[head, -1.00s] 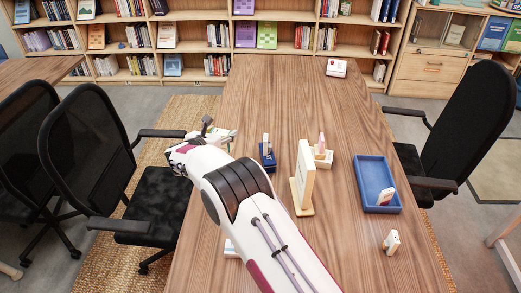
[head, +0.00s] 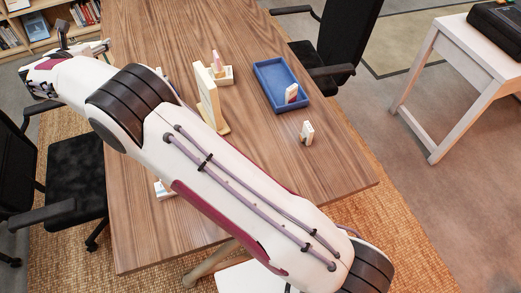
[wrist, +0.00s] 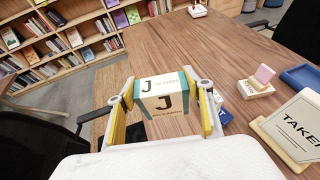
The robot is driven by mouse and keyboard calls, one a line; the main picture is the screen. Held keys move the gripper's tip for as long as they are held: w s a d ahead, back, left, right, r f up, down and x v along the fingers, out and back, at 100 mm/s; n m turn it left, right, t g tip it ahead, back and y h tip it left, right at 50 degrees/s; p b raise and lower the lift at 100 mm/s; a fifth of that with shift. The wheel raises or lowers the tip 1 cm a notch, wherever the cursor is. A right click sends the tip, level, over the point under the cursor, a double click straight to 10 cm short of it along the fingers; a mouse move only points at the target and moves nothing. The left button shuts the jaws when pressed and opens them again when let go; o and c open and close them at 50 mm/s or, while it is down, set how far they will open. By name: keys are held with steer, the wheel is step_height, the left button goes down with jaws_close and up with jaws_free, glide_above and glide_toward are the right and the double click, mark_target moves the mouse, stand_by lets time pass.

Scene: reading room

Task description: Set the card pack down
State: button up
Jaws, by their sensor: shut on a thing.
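The card pack (wrist: 167,98) is a small white and teal box with a cream face marked "J". In the wrist view, my gripper (wrist: 165,108) is shut on it, with one yellow-lined finger on each side. The pack is held in the air and overlaps the table's left edge in this view. In the head view my gripper (head: 84,48) is at the upper left, by the left side of the wooden table (head: 165,45); the pack cannot be made out there.
A sign stand (head: 209,98), a cream holder with a pink card (head: 217,66) and a blue tray (head: 262,70) holding a small pack (head: 291,93) stand on the table. Another small pack (head: 307,132) stands nearer. A blue holder (wrist: 222,112) shows in the wrist view. Chairs flank the table.

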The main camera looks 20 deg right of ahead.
step_height(320, 180, up, 5)
steer(key=shift+r, duration=0.1)
steer(key=s+d+f+m+g+h, duration=0.1)
steer(key=s+d+m+g+h, duration=0.2)
steer(key=d, duration=0.9)
steer(key=s+d+f+m+g+h, duration=0.1)
steer(key=s+d+m+h, duration=0.3)
steer(key=d, duration=0.7)
steer(key=s+d+f+m+g+h, duration=0.1)
steer(key=s+d+m+g+h, duration=0.3)
steer(key=d, duration=0.8)
steer(key=s+d+r+m+g, duration=0.1)
steer(key=s+d+m+g, duration=0.2)
steer(key=s+d, duration=0.6)
steer(key=s+d+r+m+g+y, duration=0.1)
steer(key=s+d+m+g, duration=0.3)
steer(key=s, duration=0.9)
steer(key=s+d+r+m+g, duration=0.1)
steer(key=s+d+m+g, duration=0.15)
steer(key=s+d, duration=0.7)
step_height(320, 180, down, 18)
steer(key=s+a, duration=0.1)
steer(key=shift+s+a+f+n, duration=0.2)
steer(key=shift+s+a+n, duration=0.05)
steer(key=shift+a+n, duration=0.1)
steer(key=shift+d+f+g, duration=0.1)
steer(key=shift+g, duration=0.15)
steer(key=shift+y, duration=0.3)
steer(key=shift+f, duration=2.8)
